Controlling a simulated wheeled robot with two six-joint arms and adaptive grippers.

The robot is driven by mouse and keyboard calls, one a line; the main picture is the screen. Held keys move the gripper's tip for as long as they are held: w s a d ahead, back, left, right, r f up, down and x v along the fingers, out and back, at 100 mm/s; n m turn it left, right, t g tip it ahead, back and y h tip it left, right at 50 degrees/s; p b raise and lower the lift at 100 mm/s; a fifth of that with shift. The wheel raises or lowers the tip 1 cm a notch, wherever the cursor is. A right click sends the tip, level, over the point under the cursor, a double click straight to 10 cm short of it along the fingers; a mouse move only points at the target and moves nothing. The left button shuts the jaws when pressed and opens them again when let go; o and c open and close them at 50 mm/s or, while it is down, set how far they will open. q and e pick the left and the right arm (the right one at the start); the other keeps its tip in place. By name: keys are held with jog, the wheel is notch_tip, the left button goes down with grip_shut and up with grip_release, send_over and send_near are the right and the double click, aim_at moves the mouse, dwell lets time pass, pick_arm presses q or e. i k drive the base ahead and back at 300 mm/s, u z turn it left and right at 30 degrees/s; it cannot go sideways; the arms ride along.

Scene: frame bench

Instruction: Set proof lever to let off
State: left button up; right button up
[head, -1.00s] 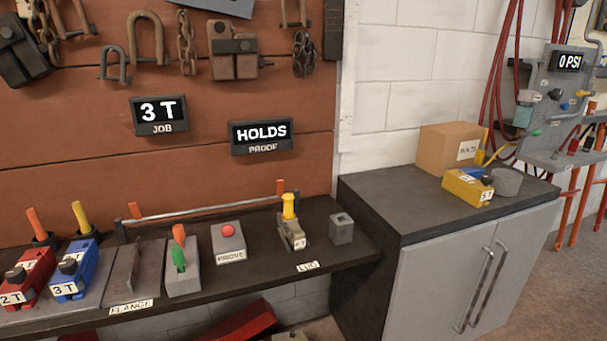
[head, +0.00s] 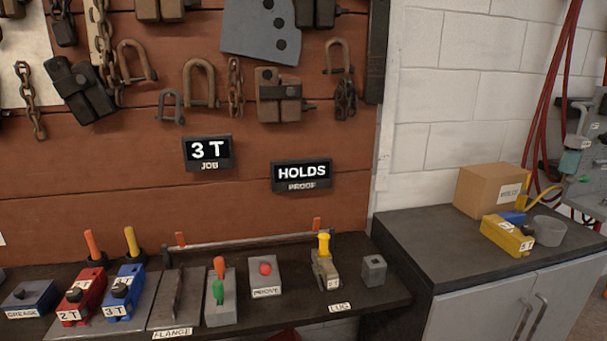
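A grey block with an upright lever that has an orange top and a green lower part (head: 218,282) stands on the dark bench. It has no readable label, and I cannot tell whether it is the proof lever. To its right is a grey box with a red button (head: 265,269), its label seeming to read PROVE. The proof sign (head: 302,174) on the wall reads HOLDS. The job sign (head: 208,152) reads 3 T. Neither of my grippers is in view.
Red 2 T (head: 84,297) and blue 3 T (head: 125,296) tools stand at the left. A yellow-topped piece (head: 324,262) stands by the LUG label. A grey cabinet (head: 480,310) at right carries a cardboard box (head: 492,188) and a yellow tool (head: 507,236).

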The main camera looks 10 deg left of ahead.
aim_at(266, 271)
jog(key=z, duration=0.65)
jog(key=k, duration=1)
jog(key=u, duration=1)
jog(key=k, duration=0.5)
jog(key=z, duration=0.3)
jog(key=i, duration=0.85)
jog(key=u, duration=0.85)
jog(key=i, duration=0.5)
jog(key=u, duration=0.5)
